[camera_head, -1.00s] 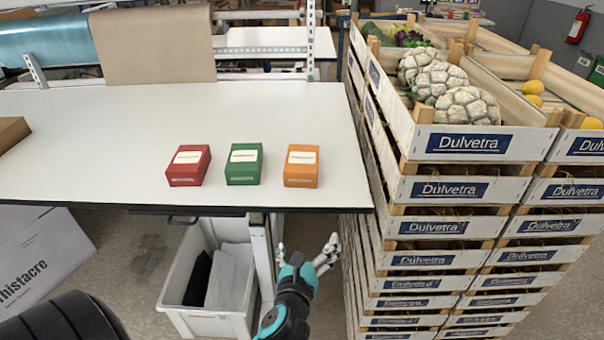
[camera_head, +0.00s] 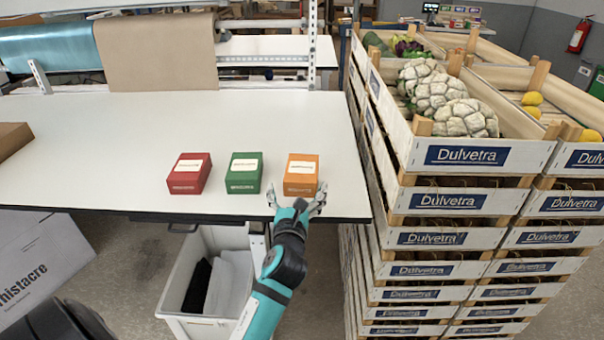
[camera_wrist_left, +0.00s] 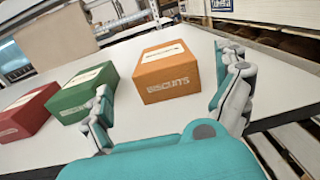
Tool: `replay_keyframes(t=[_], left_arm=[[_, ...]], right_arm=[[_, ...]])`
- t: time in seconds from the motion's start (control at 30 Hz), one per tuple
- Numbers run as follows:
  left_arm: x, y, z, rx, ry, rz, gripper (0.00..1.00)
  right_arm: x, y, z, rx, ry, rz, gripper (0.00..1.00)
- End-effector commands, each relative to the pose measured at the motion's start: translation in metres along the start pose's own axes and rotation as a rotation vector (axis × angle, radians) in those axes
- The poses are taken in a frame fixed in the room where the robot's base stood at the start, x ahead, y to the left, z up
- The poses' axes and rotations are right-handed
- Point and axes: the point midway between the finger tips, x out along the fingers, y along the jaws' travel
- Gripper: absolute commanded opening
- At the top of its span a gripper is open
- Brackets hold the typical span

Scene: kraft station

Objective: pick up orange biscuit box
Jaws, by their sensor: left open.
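The orange biscuit box (camera_head: 301,175) stands near the front edge of the white table, at the right end of a row of three boxes. My left gripper (camera_head: 297,196) is open at the table edge, just in front of the orange box. In the left wrist view, the orange box (camera_wrist_left: 167,72) appears ahead between the spread fingers of the gripper (camera_wrist_left: 163,72). I see no finger closed on it. The right gripper is in neither view.
A green box (camera_head: 244,174) and a red box (camera_head: 189,174) stand left of the orange one. The green box is close to the left finger. Stacked crates (camera_head: 457,156) rise right of the table (camera_head: 120,125). A white bin (camera_head: 187,285) is below.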

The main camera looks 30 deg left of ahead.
Motion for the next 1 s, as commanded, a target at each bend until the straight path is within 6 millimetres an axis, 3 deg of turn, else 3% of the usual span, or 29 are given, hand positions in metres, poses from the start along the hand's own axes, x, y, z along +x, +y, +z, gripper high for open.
replay_keyframes(t=[0.4,0.67,1.0], left_arm=[[0.05,-0.003,-0.008,-0.001,0.0,0.0,1.0],[0.052,-0.003,-0.009,0.0,0.0,-0.001,1.0],[0.052,-0.003,-0.009,0.0,0.0,-0.001,0.57]], right_arm=[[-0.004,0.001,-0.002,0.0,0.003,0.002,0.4],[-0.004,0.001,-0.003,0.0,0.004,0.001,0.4],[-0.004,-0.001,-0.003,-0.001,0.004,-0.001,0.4]])
